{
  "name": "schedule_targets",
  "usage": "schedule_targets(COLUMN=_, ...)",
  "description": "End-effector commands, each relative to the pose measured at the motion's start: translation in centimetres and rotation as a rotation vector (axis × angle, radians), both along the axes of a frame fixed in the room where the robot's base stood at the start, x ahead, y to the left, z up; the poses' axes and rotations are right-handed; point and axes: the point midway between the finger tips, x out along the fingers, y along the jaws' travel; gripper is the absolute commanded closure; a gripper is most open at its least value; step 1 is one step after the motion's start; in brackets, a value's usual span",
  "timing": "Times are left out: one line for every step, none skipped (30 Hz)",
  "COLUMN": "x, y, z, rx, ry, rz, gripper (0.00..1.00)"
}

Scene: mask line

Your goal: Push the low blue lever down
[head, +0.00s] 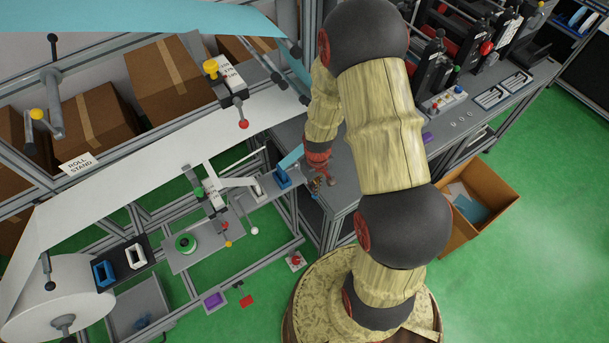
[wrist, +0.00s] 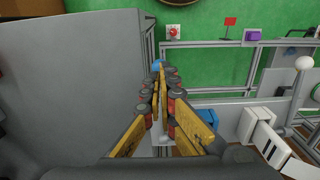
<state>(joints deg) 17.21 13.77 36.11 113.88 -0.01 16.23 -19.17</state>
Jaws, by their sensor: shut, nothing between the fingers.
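A small blue piece, which looks like the end of the low blue lever (wrist: 157,63), shows just beyond my fingertips in the wrist view, partly hidden by them. In the head view a small blue spot (head: 315,196) shows just below my gripper (head: 317,186), beside the grey cabinet. My gripper (wrist: 160,74) is shut and empty, its fingers pointing towards the blue piece. I cannot tell whether the tips touch it. The lever's arm and pivot are hidden.
A grey cabinet wall (wrist: 85,80) stands close on the left in the wrist view. A white-ball lever (wrist: 303,63) and a white block (wrist: 262,135) are to the right. A red button (wrist: 173,31) sits lower beyond. Green floor is open behind the frame.

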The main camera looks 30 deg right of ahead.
Motion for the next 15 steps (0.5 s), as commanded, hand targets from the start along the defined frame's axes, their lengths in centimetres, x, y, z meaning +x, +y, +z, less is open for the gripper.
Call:
schedule_targets(x=0.0, y=0.0, z=0.5, rx=0.000, ry=-0.001, rz=0.000, gripper=1.00)
schedule_targets(x=0.0, y=0.0, z=0.7, rx=0.000, ry=-0.001, rz=0.000, gripper=1.00)
schedule_targets(x=0.0, y=0.0, z=1.1, rx=0.000, ry=-0.001, rz=0.000, gripper=1.00)
schedule_targets(x=0.0, y=0.0, z=1.4, rx=0.000, ry=0.000, rz=0.000, gripper=1.00)
schedule_targets(x=0.0, y=0.0, z=1.6, rx=0.000, ry=0.000, rz=0.000, gripper=1.00)
schedule_targets(x=0.0, y=0.0, z=2.0, rx=0.000, ry=0.000, rz=0.000, gripper=1.00)
schedule_targets(x=0.0, y=0.0, z=2.3, rx=0.000, ry=0.000, rz=0.000, gripper=1.00)
schedule_targets(x=0.0, y=0.0, z=2.6, rx=0.000, ry=0.000, rz=0.000, gripper=1.00)
schedule_targets(x=0.0, y=0.0, z=2.9, rx=0.000, ry=0.000, rz=0.000, gripper=1.00)
schedule_targets(x=0.0, y=0.0, z=3.2, rx=0.000, ry=0.000, rz=0.000, gripper=1.00)
schedule_targets(x=0.0, y=0.0, z=3.5, rx=0.000, ry=0.000, rz=0.000, gripper=1.00)
schedule_targets(x=0.0, y=0.0, z=3.8, rx=0.000, ry=0.000, rz=0.000, gripper=1.00)
schedule_targets(x=0.0, y=0.0, z=4.1, rx=0.000, ry=-0.001, rz=0.000, gripper=1.00)
schedule_targets(x=0.0, y=0.0, z=4.4, rx=0.000, ry=-0.001, rz=0.000, gripper=1.00)
schedule_targets(x=0.0, y=0.0, z=4.7, rx=0.000, ry=-0.001, rz=0.000, gripper=1.00)
